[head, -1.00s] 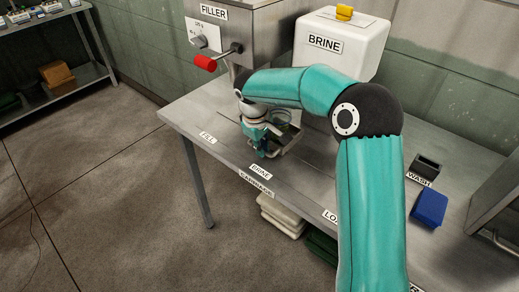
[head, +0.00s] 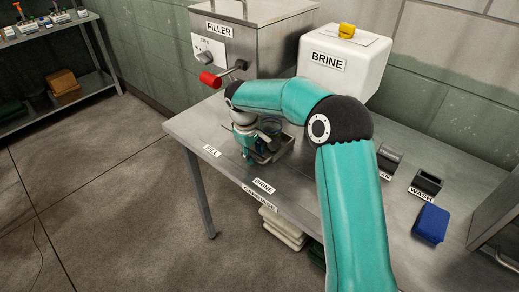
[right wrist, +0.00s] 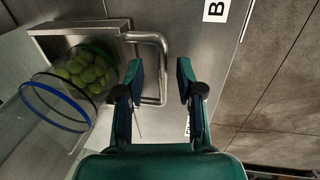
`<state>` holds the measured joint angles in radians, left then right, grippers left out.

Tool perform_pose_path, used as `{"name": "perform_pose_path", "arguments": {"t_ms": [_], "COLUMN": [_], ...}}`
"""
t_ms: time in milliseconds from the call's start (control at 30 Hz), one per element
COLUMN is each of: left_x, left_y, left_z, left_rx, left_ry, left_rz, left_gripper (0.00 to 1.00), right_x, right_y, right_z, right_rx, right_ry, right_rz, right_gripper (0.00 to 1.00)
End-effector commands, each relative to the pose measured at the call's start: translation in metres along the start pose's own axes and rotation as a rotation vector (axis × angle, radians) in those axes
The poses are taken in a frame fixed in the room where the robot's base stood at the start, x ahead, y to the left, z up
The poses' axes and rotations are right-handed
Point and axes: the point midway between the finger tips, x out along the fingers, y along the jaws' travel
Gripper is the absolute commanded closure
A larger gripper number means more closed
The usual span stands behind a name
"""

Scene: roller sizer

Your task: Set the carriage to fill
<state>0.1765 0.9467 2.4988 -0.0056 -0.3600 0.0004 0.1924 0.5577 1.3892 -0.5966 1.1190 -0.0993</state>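The carriage is a small metal tray (head: 288,148) with a U-shaped handle (right wrist: 162,62), on the bench between the FILL label (head: 212,151) and the BRINE label (head: 263,186). A clear jar with a blue ring (right wrist: 52,102) stands in it, with round green pieces (right wrist: 88,70) showing beside or through the glass. My right gripper (right wrist: 160,82) has its two fingers apart, one on each side of the handle's outer bar, with gaps visible. In the head view the right gripper (head: 247,150) is at the tray's front, partly hidden by my arm. My left gripper is out of view.
The filler (head: 255,40) with a red-knobbed lever (head: 210,80) stands behind the carriage. The white brine tank (head: 345,60) is to its right. A blue block (head: 431,223) and dark holders (head: 427,182) lie at the bench's right. The front strip of bench is clear.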

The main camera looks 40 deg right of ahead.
Motion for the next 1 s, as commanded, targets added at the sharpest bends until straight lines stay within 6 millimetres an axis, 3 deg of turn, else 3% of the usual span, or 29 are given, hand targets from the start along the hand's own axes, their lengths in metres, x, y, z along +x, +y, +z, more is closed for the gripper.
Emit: {"name": "perform_pose_path", "arguments": {"t_ms": [367, 567, 800, 1000], "left_x": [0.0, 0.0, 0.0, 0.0], "left_y": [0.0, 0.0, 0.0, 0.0], "left_z": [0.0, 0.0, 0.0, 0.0], "left_rx": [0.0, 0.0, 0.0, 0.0], "left_ry": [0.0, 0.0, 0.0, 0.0], "left_rz": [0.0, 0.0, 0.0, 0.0], "left_gripper": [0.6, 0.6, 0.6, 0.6], "right_x": [-0.006, -0.035, -0.083, -0.11], "right_y": [-0.001, -0.001, -0.001, 0.0], "right_z": [0.0, -0.001, -0.003, -0.004], "right_rx": [0.0, 0.001, 0.0, 0.0], "right_ry": [-0.001, 0.001, 0.001, -0.001], "right_rz": [-0.003, -0.003, -0.002, -0.002], "right_gripper": [0.63, 0.63, 0.63, 0.63]}}
